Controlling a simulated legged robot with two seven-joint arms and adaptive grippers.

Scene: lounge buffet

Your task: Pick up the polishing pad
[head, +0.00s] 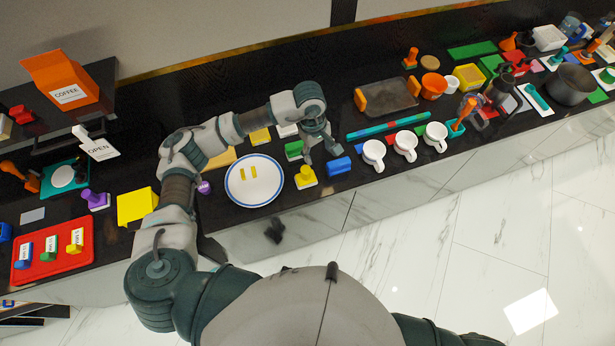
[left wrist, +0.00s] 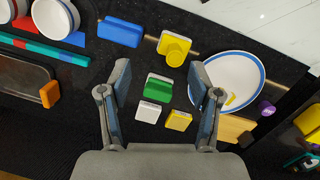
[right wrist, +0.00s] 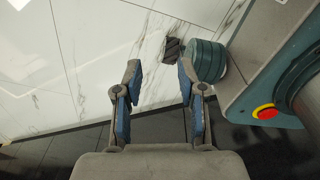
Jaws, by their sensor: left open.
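A yellow pad with a raised round grip (head: 306,178), which looks most like the polishing pad, lies on the black counter between a white plate and a blue block. It also shows in the left wrist view (left wrist: 174,48), beyond my fingertips and clear of them. My left gripper (head: 320,148) is open and empty above the counter, pointing down. In the left wrist view its fingers (left wrist: 160,82) stand on either side of a green block (left wrist: 158,88), without visible contact. My right gripper (right wrist: 158,68) is open and empty over the floor.
The blue-rimmed plate (head: 254,194) with two yellow pieces is left of the pad; the blue block (head: 339,166) is right. A white block (left wrist: 148,112) and a yellow block (left wrist: 178,120) lie near the green one. White cups (head: 373,155) stand farther right.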

